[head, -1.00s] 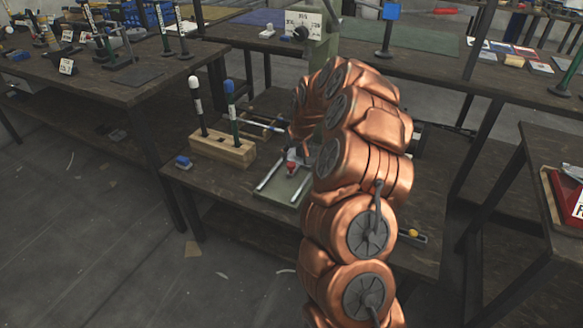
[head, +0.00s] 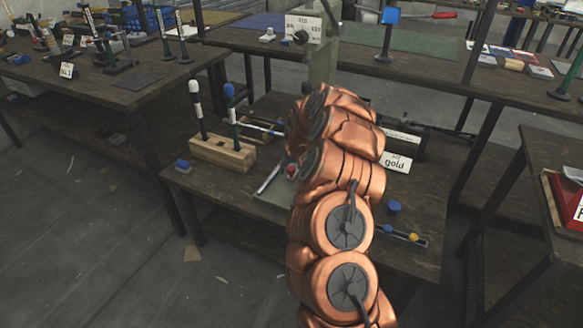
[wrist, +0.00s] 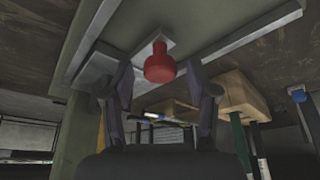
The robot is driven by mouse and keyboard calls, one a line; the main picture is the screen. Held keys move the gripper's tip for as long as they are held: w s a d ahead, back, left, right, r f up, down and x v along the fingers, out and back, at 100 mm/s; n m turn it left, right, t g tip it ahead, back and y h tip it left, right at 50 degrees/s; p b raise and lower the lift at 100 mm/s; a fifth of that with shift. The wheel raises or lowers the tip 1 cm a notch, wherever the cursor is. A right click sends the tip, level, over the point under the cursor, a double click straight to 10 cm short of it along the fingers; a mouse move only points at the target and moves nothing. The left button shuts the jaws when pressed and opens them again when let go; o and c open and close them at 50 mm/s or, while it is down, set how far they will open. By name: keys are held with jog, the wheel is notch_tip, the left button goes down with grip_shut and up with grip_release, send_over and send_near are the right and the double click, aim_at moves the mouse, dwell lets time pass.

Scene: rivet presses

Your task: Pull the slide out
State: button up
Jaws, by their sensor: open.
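The red knob (wrist: 160,66) of the slide stands out from a pale metal block on the press's base (wrist: 205,30). It shows upside down in the wrist view. My gripper (wrist: 159,78) is open, with one finger on each side of the knob and gaps between. I cannot tell the exact depth of the fingers past the knob. In the head view the red knob (head: 291,170) is partly hidden by my copper arm, and a rail of the base (head: 268,179) shows beside it. My fingers are hidden there.
A wooden block (head: 222,155) with two upright rods stands left of the base. A green press column (head: 322,60) rises behind. A "gold" sign (head: 395,163), a blue cap (head: 394,207) and a yellow-tipped tool (head: 408,236) lie right of my arm.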

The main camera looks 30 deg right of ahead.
jog(key=shift+c, duration=0.3)
grip_shut()
jog(key=shift+a, duration=0.1)
